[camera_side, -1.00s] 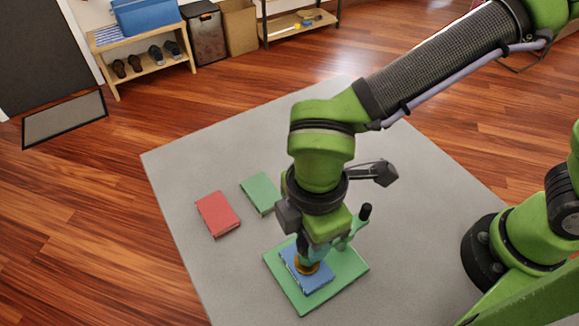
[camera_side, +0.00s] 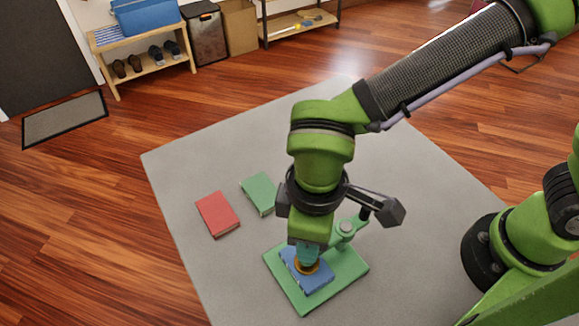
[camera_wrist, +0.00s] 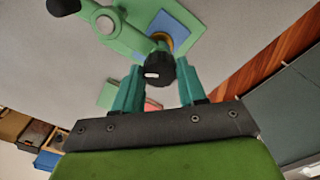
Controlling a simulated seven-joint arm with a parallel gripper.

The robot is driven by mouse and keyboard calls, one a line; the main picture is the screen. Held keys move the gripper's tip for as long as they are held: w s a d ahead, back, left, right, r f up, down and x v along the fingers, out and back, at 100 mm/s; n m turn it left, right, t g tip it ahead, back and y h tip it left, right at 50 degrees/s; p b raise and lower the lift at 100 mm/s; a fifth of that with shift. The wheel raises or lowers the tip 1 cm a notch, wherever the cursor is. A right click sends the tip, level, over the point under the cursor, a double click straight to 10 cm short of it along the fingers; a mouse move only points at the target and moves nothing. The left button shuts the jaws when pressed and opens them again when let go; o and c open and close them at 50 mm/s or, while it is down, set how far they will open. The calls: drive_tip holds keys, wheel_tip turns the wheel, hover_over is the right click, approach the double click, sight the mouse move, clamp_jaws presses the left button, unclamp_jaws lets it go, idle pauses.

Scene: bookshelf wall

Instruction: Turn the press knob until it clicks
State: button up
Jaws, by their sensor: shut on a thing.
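The press has a green base plate (camera_side: 347,272) and a green arm (camera_wrist: 128,45) on a round post (camera_side: 346,228). A blue book (camera_side: 320,280) lies on the base plate, with a gold disc (camera_side: 307,267) over it. In the wrist view the black press knob (camera_wrist: 158,70), with a white mark, sits between the teal fingers of my gripper (camera_wrist: 160,76). My gripper is shut on the knob and points down above the disc. In the side view my gripper (camera_side: 307,254) hides the knob.
A red book (camera_side: 218,214) and a green book (camera_side: 259,193) lie on the grey tabletop (camera_side: 220,165) left of the press. A black-tipped handle (camera_wrist: 63,5) stands out at the press arm's far end. The tabletop behind the press is clear.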

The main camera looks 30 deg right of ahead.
idle(0.4)
drive_tip(key=o, duration=1.1)
wheel_tip(320, 180, up, 17)
drive_tip(key=shift+f, duration=0.1)
